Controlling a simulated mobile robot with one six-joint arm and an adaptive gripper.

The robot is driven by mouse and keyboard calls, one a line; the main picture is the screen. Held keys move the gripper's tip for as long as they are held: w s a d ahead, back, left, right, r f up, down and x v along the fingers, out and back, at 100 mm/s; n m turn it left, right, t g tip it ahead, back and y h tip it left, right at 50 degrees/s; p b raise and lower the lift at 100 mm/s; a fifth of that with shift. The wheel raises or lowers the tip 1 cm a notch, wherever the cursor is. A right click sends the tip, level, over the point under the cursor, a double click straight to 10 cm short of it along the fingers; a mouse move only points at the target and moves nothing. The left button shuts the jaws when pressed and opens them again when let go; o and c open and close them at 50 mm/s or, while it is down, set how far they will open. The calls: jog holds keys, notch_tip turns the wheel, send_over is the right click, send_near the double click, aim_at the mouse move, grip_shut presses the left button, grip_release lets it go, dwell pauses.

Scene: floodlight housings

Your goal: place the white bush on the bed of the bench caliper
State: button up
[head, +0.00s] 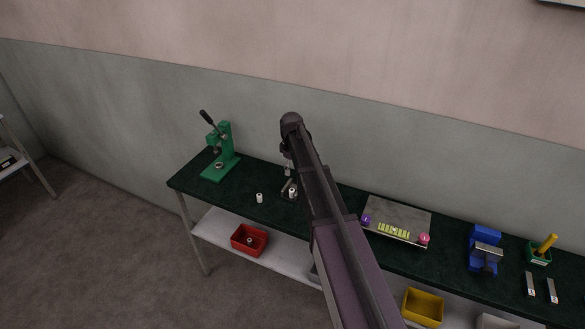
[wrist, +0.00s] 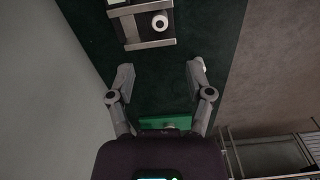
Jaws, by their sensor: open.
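In the head view this bush (head: 292,193) shows just left of my arm, and the caliper is largely hidden. A second small white bush (head: 259,197) stands upright on the bench to the left. In the wrist view a white piece (wrist: 203,62) peeks out behind the right finger. My gripper (wrist: 160,70) is open, with nothing between its fingers, below the caliper in that view.
A green lever press (head: 221,158) stands at the bench's left end. A grey plate (head: 400,212) with coloured knobs, a blue device (head: 485,248) and a green holder (head: 538,254) stand right. Red (head: 249,240) and yellow (head: 423,307) bins sit below. Dark bench top between press and caliper is mostly clear.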

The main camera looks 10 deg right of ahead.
jog(key=s+m, duration=0.9)
jog(key=s, duration=2)
jog(key=shift+d+m, duration=0.15)
jog(key=shift+m, duration=0.15)
